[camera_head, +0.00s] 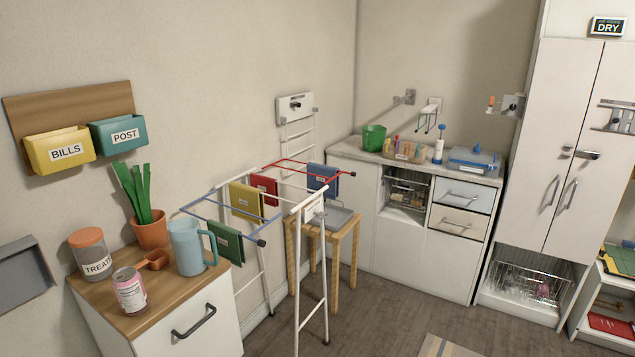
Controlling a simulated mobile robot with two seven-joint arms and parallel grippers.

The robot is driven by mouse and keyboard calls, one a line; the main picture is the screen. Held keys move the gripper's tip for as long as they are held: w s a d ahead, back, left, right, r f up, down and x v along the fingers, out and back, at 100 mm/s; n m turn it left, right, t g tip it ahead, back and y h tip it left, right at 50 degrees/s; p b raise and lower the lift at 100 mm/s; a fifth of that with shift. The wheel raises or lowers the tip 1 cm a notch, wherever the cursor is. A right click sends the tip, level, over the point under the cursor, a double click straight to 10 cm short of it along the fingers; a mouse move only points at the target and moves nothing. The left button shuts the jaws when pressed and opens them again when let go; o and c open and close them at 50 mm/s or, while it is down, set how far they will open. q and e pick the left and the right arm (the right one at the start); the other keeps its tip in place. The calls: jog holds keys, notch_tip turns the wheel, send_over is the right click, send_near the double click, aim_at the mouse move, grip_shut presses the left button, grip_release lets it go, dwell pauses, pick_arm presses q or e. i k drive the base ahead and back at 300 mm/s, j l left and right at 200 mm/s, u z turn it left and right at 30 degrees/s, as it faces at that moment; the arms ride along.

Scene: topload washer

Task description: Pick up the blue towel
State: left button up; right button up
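A blue towel (322,180) hangs folded over the red rail at the back right of a drying rack (299,208). It has a small pale label. A red towel (265,188) hangs at the left part of the same rack. Neither of my grippers shows in the head view.
A wooden stool (352,249) with a grey tray stands behind the rack. A cabinet (196,318) with a jar, can, blue jug (188,246) and plant is at the front left. A counter (350,149) lines the back wall. The floor (383,325) right of the rack is mostly clear.

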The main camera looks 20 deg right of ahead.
aim_at(315, 184)
jog(key=i+l+u, duration=0.1)
jog(key=u, duration=0.4)
jog(key=l+u, duration=0.25)
jog(key=u, duration=0.2)
jog(key=i+l+u, duration=0.1)
jog(key=l+u, duration=0.15)
jog(key=l, duration=0.2)
jog(key=i+l+u, duration=0.1)
jog(key=l+u, duration=0.15)
jog(key=l, duration=0.2)
jog(key=l+u, duration=0.2)
jog(key=l, duration=0.7)
jog(key=k+l+u, duration=0.2)
jog(key=l, duration=2.55)
jog(key=k+u, duration=0.05)
